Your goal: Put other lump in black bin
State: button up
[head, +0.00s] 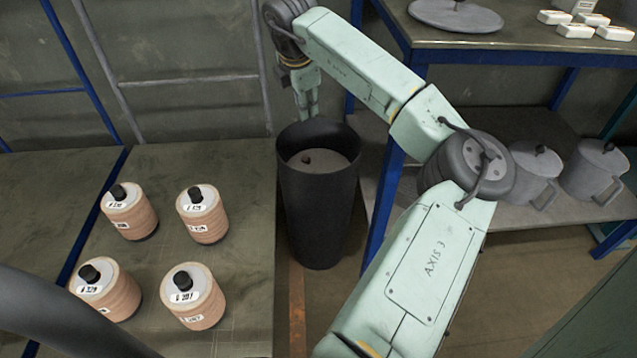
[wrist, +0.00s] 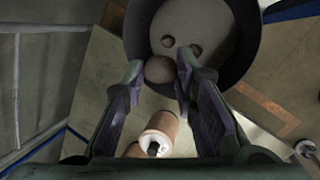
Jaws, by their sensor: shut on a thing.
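The black bin (head: 318,215) stands upright in the middle of the head view. Its dark wall also shows in the wrist view (wrist: 243,50). In the wrist view my gripper (wrist: 160,68) is shut on a larger brownish lump (wrist: 160,72), which overlaps the bin's near edge from above.
Several wound, labelled rolls with black knobs (head: 203,215) stand on the bench (head: 240,165) left of the bin. A blue-framed table (head: 470,42) stands right, with a grey disc (head: 455,15) and white packets (head: 575,31). Grey lidded pots (head: 530,168) sit on its lower shelf.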

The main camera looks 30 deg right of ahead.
jog(key=s+d+f+m+b, duration=0.1)
jog(key=d+f+b, duration=0.1)
jog(key=d+f, duration=0.45)
jog(key=b, duration=0.1)
send_over(329, 166)
jog(key=s+a, duration=0.1)
jog(key=a, duration=0.1)
jog(key=shift+h, duration=0.4)
jog(key=f, duration=1)
jog(key=shift+s+d+f, duration=0.1)
jog(key=shift+s+d, duration=0.1)
jog(key=shift+d, duration=0.05)
jog(key=shift+f+b, duration=0.55)
jog(key=shift+b, duration=0.15)
jog(key=shift+f, duration=0.1)
jog(key=o, duration=0.9)
jog(key=shift+c, duration=0.2)
